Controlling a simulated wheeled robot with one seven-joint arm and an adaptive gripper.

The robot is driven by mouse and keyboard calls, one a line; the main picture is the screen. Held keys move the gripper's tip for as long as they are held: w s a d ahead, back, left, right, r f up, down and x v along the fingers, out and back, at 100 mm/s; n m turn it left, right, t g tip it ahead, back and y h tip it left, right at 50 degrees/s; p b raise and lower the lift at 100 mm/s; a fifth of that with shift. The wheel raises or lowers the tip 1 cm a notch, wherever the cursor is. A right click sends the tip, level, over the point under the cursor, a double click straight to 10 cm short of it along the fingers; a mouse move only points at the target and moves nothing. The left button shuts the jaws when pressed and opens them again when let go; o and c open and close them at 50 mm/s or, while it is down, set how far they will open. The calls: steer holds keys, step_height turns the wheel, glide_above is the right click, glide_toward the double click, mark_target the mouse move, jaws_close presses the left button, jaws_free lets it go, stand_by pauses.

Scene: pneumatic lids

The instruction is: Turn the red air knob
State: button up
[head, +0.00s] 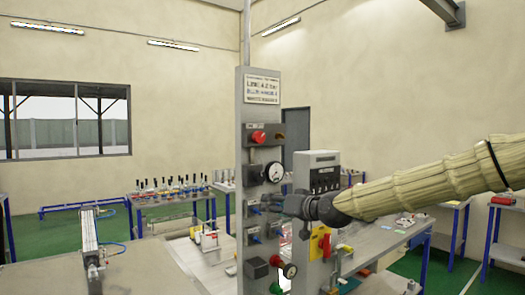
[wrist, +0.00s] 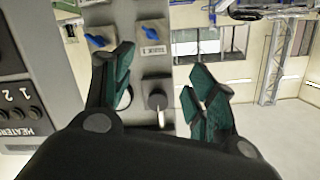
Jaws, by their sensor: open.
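In the head view a tall grey control panel (head: 243,165) stands in the middle. A red round button or knob (head: 258,137) is near its top. Another red knob (head: 276,261) is low on it beside a small gauge. I cannot tell which is the air knob. In the wrist view my gripper (wrist: 161,58) is open and empty, its teal fingers apart in front of the panel. No red knob shows there. My fingers are not clear in the head view.
A grey box with a heater label (wrist: 25,100) is beside the panel. Blue knobs (wrist: 150,42) and a round white gauge (head: 274,172) are on the panel. A red handle on a yellow plate (head: 321,244) is to the right. A bench with bottles (head: 170,197) stands behind.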

steer(key=t+y+p, duration=0.1)
steer(key=t+p, duration=0.1)
glide_toward(261, 138)
steer(key=v, duration=0.2)
steer(key=shift+n, duration=0.4)
steer(key=shift+p+x, duration=2.65)
steer(key=shift+x, duration=2.75)
steer(key=c, duration=1)
